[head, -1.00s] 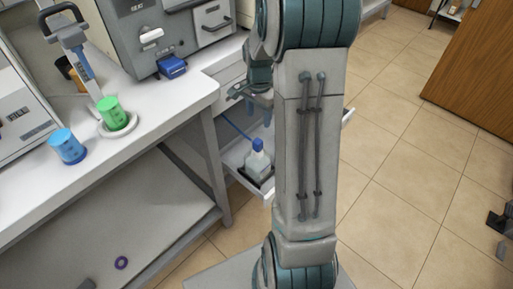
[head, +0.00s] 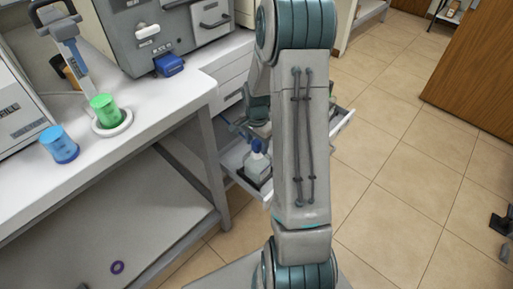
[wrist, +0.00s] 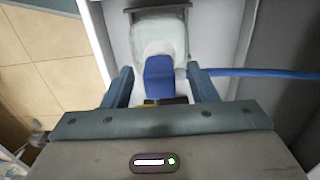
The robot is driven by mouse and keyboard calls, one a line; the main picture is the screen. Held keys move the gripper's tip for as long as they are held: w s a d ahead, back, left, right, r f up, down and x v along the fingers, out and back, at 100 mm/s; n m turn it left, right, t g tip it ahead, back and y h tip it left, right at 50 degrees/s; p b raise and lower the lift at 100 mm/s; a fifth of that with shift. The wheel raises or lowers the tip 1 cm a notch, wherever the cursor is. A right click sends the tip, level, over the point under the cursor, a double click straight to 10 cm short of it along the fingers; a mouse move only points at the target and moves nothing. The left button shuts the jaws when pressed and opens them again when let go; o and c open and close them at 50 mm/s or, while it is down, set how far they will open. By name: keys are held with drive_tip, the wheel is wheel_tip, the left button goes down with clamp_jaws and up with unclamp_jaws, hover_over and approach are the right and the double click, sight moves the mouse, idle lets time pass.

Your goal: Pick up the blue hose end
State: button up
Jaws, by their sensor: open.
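A clear bottle (wrist: 160,38) with a blue top (wrist: 160,78) stands in an open white drawer; the bottle (head: 254,166) also shows in the head view. In the head view, my arm hides most of the gripper and hose.
The open drawer (head: 232,180) has side walls near my fingers. A white bench (head: 125,140) at left holds a green cup (head: 104,110), a blue cup (head: 59,145) and grey machines. A purple ring (head: 117,267) lies on the lower shelf.

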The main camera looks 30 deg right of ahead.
drive_tip(key=c, duration=1)
drive_tip(key=shift+c, duration=0.2)
